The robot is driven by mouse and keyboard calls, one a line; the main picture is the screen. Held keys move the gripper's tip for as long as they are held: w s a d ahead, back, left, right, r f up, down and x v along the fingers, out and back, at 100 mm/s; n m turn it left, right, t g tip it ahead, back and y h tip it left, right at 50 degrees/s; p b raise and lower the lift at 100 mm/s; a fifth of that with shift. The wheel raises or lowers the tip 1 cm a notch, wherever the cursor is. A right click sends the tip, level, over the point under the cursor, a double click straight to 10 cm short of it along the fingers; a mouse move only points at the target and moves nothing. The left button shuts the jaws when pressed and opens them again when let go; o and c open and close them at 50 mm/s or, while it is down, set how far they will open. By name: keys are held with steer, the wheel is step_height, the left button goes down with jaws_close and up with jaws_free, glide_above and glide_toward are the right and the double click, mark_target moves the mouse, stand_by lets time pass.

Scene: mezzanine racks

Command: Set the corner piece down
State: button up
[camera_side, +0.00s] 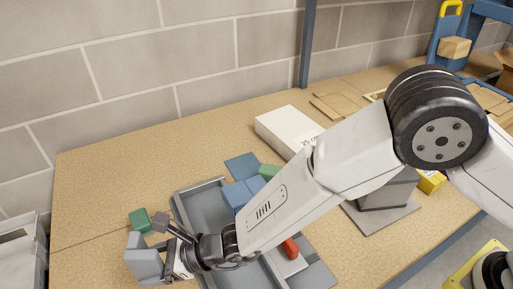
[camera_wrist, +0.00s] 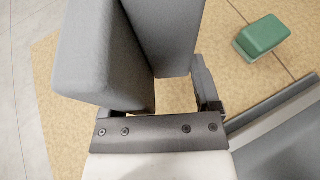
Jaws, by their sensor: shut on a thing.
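The corner piece (camera_side: 143,263) is a grey L-shaped block with two walls meeting at an angle. My gripper (camera_side: 164,240) is shut on it and holds it at the left of the grey tray, near the table's front left. In the wrist view the corner piece (camera_wrist: 98,52) fills the upper left and middle. One finger of my gripper (camera_wrist: 160,98) shows at its right side; the other is mostly hidden by the piece. I cannot tell whether the piece touches the table.
A green block (camera_side: 140,220) lies on the table just beyond the piece; it also shows in the wrist view (camera_wrist: 261,36). The grey tray (camera_side: 178,206) is to the right, with blue blocks (camera_side: 240,192) by it. A white box (camera_side: 287,130) stands behind. The table's back left is clear.

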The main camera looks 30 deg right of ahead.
mark_target(156, 272)
steer(key=shift+w+a+f, duration=0.2)
steer(key=shift+f, duration=1.65)
steer(key=shift+f, duration=0.6)
steer(key=o, duration=1)
steer(key=shift+r, duration=0.1)
